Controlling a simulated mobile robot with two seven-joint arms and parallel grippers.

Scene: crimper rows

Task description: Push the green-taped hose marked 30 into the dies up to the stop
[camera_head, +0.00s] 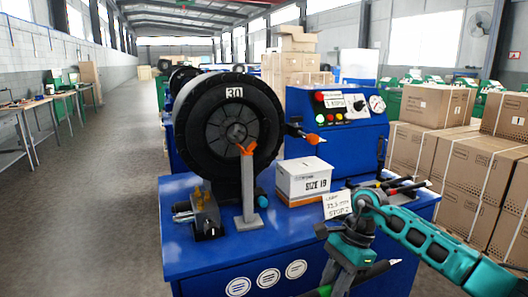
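The crimper's large black round head (228,125) faces me with a white plate marked 30 on top. The grey dies (236,132) form a ring at its centre, partly behind the orange-topped hose rest (248,195). My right gripper (352,256) is at the front right of the blue bench, low and seen from above. A thin dark piece with a pale tip (392,262) shows beside it; I cannot tell whether it is held. I cannot make out a green-taped hose marked 30 for sure. My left gripper is not in view.
The blue bench (200,258) carries a brass-topped block (204,215), a SIZE 19 box (304,181) and a card reading STOP 2 (337,205). Dark hoses (398,186) lie at its right. A control panel (345,104) stands behind. Cartons (470,175) stand right; the left floor is clear.

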